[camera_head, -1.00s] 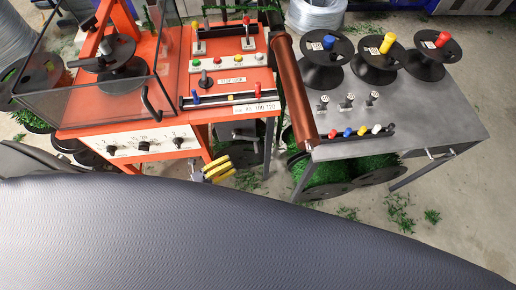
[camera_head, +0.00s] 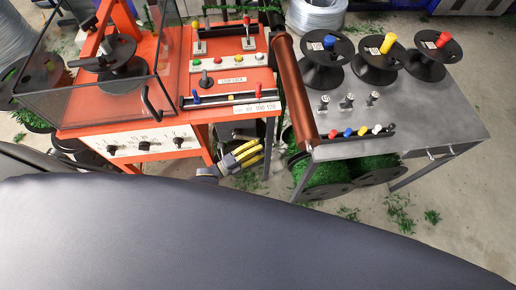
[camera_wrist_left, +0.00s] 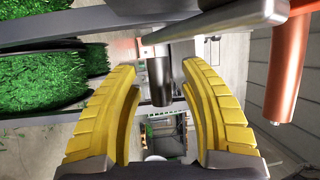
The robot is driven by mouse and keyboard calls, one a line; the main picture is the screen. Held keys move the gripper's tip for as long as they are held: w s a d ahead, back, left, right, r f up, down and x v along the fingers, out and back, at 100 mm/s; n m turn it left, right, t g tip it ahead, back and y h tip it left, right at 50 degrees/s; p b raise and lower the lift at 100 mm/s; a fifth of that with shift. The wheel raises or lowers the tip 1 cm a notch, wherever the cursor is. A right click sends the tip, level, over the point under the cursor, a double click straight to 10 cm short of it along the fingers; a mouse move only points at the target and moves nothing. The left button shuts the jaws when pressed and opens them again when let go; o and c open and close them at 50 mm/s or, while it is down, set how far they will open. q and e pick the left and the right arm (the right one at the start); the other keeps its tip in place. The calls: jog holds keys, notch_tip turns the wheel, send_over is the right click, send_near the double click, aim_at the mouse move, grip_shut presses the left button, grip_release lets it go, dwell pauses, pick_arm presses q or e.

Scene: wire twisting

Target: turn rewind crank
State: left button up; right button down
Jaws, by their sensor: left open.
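My left gripper (camera_head: 242,154), with yellow ribbed fingers, is low between the orange machine and the grey table in the head view. In the left wrist view, the open fingers of my left gripper (camera_wrist_left: 158,68) are on either side of a dark cylindrical handle (camera_wrist_left: 161,84), with gaps on both sides. The handle hangs from a metal bar (camera_wrist_left: 185,36) and looks like the rewind crank's grip. I cannot make out this crank in the head view. My right gripper is not in view.
The orange machine (camera_head: 232,78) is to the left. Green-filled spools (camera_head: 335,172) sit under the grey table.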

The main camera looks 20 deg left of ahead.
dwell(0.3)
pick_arm(q)
grip_shut()
dwell(0.3)
